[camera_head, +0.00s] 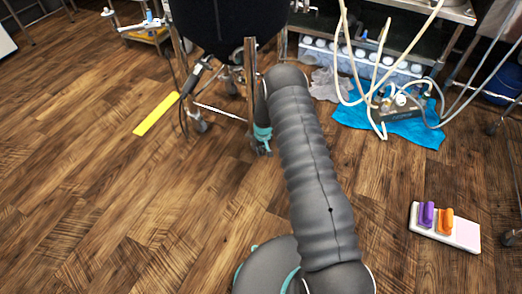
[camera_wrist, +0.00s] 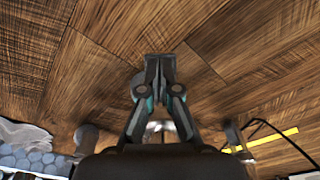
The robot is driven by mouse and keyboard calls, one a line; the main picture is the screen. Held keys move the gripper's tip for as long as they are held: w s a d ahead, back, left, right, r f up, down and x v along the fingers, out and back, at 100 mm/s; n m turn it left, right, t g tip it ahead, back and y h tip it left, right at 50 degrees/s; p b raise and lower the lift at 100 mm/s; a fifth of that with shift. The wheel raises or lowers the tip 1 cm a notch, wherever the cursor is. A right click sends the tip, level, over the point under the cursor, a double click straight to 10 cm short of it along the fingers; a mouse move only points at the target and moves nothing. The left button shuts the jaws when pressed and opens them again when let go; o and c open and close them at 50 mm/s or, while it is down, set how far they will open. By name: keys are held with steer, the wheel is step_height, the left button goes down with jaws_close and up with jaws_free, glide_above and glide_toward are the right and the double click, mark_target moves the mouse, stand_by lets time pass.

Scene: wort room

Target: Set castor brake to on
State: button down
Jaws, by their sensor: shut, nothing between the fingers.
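A dark round vessel (camera_head: 225,22) stands on metal legs with castors. One castor (camera_head: 200,124) shows at the foot of its left leg. Another leg (camera_head: 250,85) comes down just left of my arm, with its foot partly hidden. My gripper (camera_head: 263,148), with teal parts, shows beside my arm at that foot; I cannot tell whether it touches it. In the wrist view my gripper (camera_wrist: 160,62) is shut and empty, its fingertips together over bare wood floor. Grey rounded shapes, perhaps castors, show at left (camera_wrist: 87,136) and right (camera_wrist: 234,134). No brake lever or its setting can be made out.
A yellow strip (camera_head: 157,113) lies on the floor at left. At right are a blue cloth (camera_head: 425,131) with a hose-fitted device (camera_head: 394,106), and a white board (camera_head: 466,234) with purple and orange pieces. Pale hoses (camera_head: 346,60) hang near the arm. Middle-left floor is clear.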

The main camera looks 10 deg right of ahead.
steer(key=s, duration=0.2)
steer(key=s+r, duration=0.1)
steer(key=shift+d+p, duration=0.25)
steer(key=shift+p, duration=0.15)
steer(key=shift+w, duration=0.1)
step_height(320, 180, up, 12)
steer(key=s, duration=0.1)
steer(key=shift+s+d, duration=0.1)
stand_by(0.4)
